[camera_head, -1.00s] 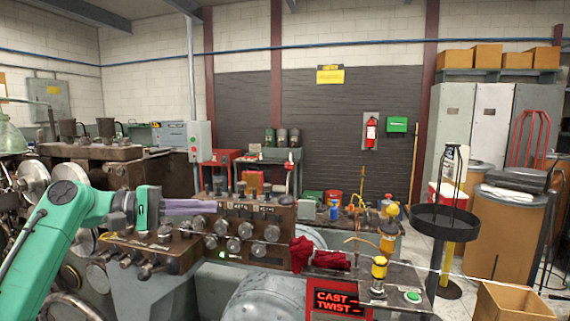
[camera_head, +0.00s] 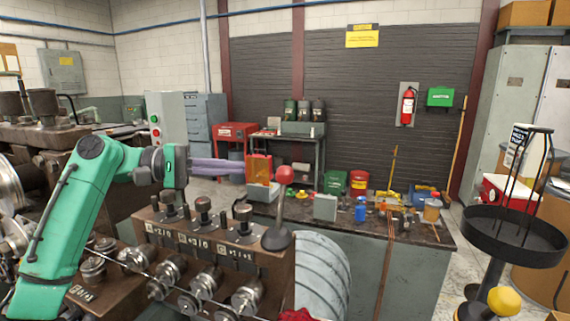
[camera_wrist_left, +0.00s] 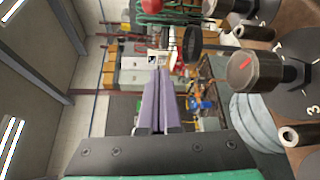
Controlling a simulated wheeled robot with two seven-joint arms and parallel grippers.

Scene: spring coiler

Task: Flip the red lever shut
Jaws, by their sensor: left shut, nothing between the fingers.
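The red lever (camera_head: 283,190) stands upright on the right end of the brown machine head (camera_head: 262,268), a red ball on a pale stem above a dark round base. The ball (camera_wrist_left: 162,5) also shows at the top edge of the left wrist view, partly cut off. My left gripper (camera_head: 243,167) is shut and empty, its purple fingers pointing right, at about the ball's height in the head view. A gap shows between fingertips and ball. In the left wrist view the fingers (camera_wrist_left: 158,80) lie together. My right gripper is not in view.
Dark knobs (camera_head: 203,208) stand on top of the machine head below my left gripper, and metal rollers (camera_head: 205,280) line its front. A bench (camera_head: 440,232) with cans and small parts lies behind. A black tray stand (camera_head: 515,235) is at right.

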